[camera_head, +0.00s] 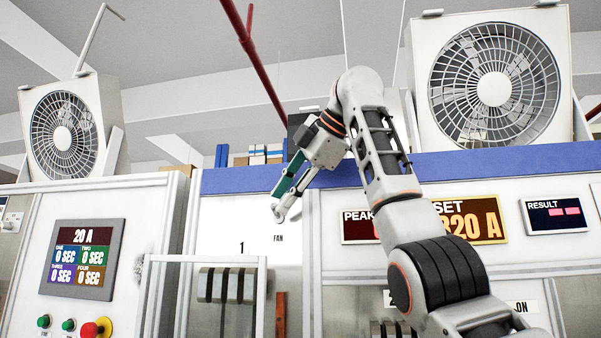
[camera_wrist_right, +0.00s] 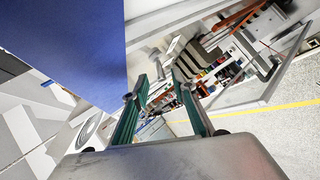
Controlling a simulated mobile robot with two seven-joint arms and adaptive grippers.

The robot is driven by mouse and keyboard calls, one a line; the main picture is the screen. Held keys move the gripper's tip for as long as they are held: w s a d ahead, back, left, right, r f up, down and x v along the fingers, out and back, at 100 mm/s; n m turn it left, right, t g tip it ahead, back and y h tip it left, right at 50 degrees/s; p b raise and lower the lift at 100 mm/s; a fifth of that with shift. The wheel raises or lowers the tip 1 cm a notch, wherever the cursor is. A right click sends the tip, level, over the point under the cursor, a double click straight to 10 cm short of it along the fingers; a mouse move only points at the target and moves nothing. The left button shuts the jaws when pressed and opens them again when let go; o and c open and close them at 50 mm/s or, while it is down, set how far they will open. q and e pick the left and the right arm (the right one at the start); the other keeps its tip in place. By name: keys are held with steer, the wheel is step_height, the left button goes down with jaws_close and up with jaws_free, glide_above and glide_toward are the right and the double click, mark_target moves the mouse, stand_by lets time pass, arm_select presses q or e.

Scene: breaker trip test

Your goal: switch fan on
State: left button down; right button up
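A panel (camera_head: 210,228) carries the labels "1" and "FAN" (camera_head: 278,238). I cannot make out a fan switch for certain. One large fan (camera_head: 494,88) stands at the upper right and another (camera_head: 64,136) at the upper left; I cannot tell whether they turn. My left gripper is not in view.
A blue rail (camera_head: 500,160) runs above the panels. Displays stand at the left (camera_head: 82,259) and right (camera_head: 555,215). Green buttons (camera_head: 43,321) and a red knob (camera_head: 89,329) are at lower left. The metal frame stands out before the panel.

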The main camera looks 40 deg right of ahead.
steer(key=v, duration=0.9)
steer(key=shift+s+r, duration=0.15)
steer(key=shift+s, duration=0.05)
stand_by(0.6)
